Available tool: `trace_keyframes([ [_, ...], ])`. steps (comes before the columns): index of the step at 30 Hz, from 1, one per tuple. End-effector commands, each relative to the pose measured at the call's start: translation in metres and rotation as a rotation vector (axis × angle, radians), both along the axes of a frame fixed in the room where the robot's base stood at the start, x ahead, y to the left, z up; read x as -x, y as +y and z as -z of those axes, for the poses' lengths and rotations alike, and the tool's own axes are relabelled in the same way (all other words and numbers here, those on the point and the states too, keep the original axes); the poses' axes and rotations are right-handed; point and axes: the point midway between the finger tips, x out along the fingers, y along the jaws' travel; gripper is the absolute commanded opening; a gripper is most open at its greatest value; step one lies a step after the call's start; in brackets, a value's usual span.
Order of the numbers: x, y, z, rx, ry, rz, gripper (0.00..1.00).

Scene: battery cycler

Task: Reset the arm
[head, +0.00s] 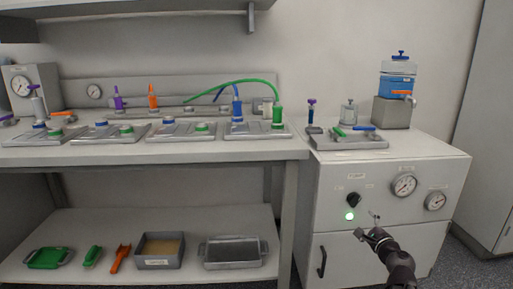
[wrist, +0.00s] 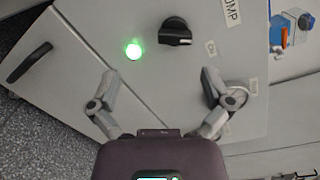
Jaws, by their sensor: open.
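My gripper (head: 368,235) is in front of the white pump cabinet (head: 335,240), below its knob and lit green lamp. In the wrist view my gripper (wrist: 160,82) has its two fingers wide apart with nothing between them. The black knob (wrist: 175,32) and glowing green lamp (wrist: 133,50) lie beyond the fingertips. A small metal toggle (head: 375,216) is just above the gripper in the head view. Whether a finger touches the panel cannot be told.
The cabinet carries two gauges (head: 404,185) and a black door handle (head: 321,262). A tray (head: 370,144) with tools and a blue-filled container (head: 397,83) stand on top. At left is a bench (head: 200,152) with several plates and a lower shelf (head: 190,277).

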Motion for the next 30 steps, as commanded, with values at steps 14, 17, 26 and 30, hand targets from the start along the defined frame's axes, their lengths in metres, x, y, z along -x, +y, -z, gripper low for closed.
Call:
trace_keyframes([
  [14,0.012,0.143,0.049,0.591,0.24,-0.525,1.0],
  [17,0.024,0.167,0.064,0.724,0.3,-0.652,1.0],
  [26,0.071,0.211,0.102,1.096,0.497,-1.027,1.0],
  [30,0.094,0.218,0.112,1.246,0.595,-1.183,1.0],
])
